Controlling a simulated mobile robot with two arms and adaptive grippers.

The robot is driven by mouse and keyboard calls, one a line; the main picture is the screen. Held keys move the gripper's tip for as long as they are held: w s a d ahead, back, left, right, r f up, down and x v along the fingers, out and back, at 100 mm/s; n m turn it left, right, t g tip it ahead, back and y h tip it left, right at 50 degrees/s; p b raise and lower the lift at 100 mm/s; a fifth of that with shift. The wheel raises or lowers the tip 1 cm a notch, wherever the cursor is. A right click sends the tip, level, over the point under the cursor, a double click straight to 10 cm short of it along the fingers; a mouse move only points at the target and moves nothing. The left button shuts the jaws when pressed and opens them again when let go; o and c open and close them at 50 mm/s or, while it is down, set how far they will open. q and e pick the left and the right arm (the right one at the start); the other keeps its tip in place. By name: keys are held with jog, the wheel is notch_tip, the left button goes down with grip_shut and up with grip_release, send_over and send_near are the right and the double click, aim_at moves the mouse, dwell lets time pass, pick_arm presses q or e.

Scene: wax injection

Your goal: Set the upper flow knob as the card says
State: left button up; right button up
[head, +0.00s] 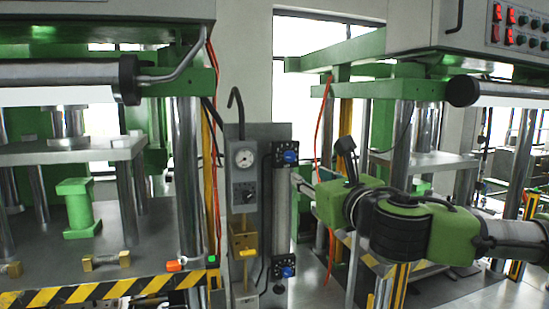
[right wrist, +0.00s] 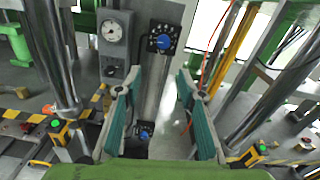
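The upper flow knob (head: 290,157) is blue, on a black dial plate with white marks near the top of a grey upright column. It also shows in the right wrist view (right wrist: 163,42), above the fingertips. A second blue knob (head: 287,271) sits low on the same column. My right gripper (head: 298,181) is just right of the column, a little below the upper knob. In the right wrist view its two fingers (right wrist: 159,72) are wide apart with nothing between them touching. I cannot make out a card or the knob's exact setting. My left gripper is not in view.
A grey panel with a round gauge (head: 244,158) and a small black dial (head: 244,194) stands left of the column. A yellow bracket (head: 243,241) is below them. Green presses flank both sides. A striped table edge (head: 110,289) is at lower left.

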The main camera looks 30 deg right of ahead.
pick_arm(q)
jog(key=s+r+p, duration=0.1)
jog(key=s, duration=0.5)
pick_arm(e)
jog(key=p, duration=0.2)
send_near(291, 157)
jog(key=w, duration=0.3)
jog(key=x, duration=0.2)
jog(key=p+x, duration=0.1)
jog(key=x, duration=0.1)
jog(key=shift+s+d, duration=0.1)
jog(key=shift+d, duration=0.3)
jog(key=shift+w+d, duration=0.1)
jog(key=shift+w, duration=0.45)
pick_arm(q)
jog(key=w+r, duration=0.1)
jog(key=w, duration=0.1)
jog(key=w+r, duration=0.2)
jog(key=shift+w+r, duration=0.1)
pick_arm(e)
jog(key=shift+w, duration=0.1)
grip_shut()
